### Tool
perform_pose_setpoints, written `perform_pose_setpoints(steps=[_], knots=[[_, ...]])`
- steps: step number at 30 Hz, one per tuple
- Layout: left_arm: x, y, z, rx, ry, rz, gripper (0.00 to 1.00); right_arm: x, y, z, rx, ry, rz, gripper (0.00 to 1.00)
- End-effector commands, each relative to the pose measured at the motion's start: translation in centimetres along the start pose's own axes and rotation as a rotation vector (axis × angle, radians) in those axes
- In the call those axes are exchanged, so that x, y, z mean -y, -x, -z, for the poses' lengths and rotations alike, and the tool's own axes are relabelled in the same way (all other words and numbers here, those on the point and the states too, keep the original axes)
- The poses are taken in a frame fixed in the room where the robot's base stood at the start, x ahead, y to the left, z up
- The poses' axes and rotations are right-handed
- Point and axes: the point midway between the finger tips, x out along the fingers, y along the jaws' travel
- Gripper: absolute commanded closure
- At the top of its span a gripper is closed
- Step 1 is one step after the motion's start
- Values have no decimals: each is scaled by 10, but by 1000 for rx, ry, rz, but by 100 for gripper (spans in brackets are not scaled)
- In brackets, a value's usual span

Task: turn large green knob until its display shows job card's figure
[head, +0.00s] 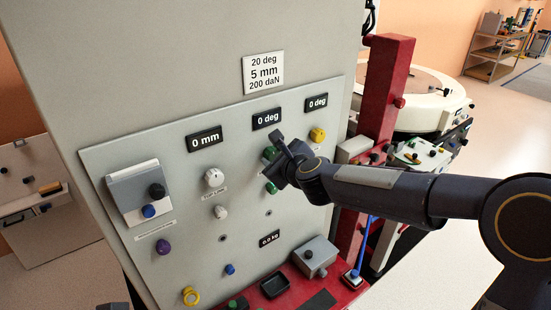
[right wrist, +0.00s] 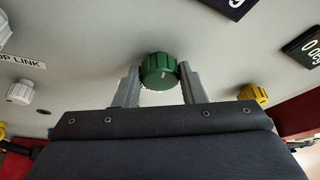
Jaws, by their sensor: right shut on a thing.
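The large green knob (head: 270,153) is on the grey panel; the wrist view shows it (right wrist: 159,71) between my fingers. My right gripper (right wrist: 160,82) is shut on it, one finger on each side. In the head view the gripper (head: 279,151) partly covers the knob. The display (head: 267,118) above the knob reads 0 deg. The job card (head: 263,72) above the panel reads 20 deg, 5 mm and 200 daN.
A smaller green knob (head: 271,187) sits just below the gripper. A yellow knob (head: 317,134) is to the right under another 0 deg display (head: 316,102). A white knob (head: 214,177) is to the left under a 0 mm display (head: 204,139). A red post (head: 381,95) stands right of the panel.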

Motion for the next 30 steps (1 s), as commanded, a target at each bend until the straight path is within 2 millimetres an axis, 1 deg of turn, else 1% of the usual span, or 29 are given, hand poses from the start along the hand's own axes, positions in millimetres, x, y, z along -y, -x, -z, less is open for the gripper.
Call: perform_pose_setpoints(steps=[1,8,17,30], knots=[[2,-5,-2,0,0,0,64,-3,-1,2,2,42,16,86],[9,-19,-10,0,0,0,64,-6,-1,3,2,246,100,86],[20,-43,-22,0,0,0,64,-9,-2,5,2,509,210,86],[40,-87,-44,0,0,0,64,-12,-4,9,2,894,371,86]])
